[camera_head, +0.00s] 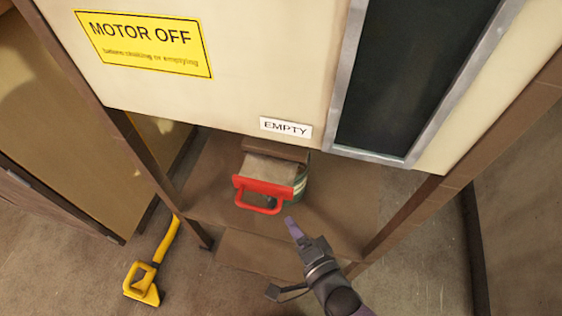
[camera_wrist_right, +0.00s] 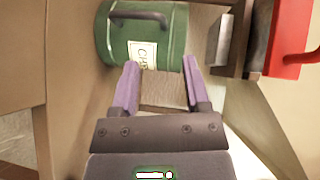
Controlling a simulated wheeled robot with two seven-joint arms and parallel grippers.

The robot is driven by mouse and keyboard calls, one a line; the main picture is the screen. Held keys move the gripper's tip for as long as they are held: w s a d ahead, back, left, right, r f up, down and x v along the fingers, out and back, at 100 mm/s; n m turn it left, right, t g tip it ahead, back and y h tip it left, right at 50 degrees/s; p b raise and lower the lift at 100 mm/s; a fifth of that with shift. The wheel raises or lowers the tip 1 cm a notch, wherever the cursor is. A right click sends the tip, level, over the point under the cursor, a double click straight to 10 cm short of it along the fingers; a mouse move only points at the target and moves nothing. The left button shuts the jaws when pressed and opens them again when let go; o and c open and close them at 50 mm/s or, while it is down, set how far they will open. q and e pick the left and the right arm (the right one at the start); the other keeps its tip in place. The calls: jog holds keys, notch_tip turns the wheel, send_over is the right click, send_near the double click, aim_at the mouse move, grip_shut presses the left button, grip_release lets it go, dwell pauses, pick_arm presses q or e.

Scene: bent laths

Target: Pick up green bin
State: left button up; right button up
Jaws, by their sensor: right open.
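The green bin (camera_wrist_right: 172,42) is a round container with a dark handle (camera_wrist_right: 140,16) and a pale label, and it fills the top middle of the right wrist view. In the head view only a slice of the green bin (camera_head: 300,183) shows, under the machine and mostly hidden behind the red-handled slide. My right gripper (camera_head: 291,226) reaches in from the lower right, in front of the bin. Its purple fingers are apart with nothing between them (camera_wrist_right: 158,68), and the bin lies just beyond the tips. My left gripper is out of view.
A slide with a red handle (camera_head: 262,190) juts out above the bin, and it also shows in the right wrist view (camera_wrist_right: 295,40). The cream machine (camera_head: 230,90) stands overhead on brown posts (camera_head: 160,175). A yellow-handled tool (camera_head: 150,275) lies on the floor at left.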

aim_at(300, 185)
jog(key=b+x, duration=0.5)
jog(key=x, duration=0.4)
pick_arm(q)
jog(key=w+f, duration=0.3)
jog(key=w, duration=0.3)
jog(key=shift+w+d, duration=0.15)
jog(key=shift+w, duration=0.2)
pick_arm(e)
jog(key=shift+r, duration=0.15)
grip_shut()
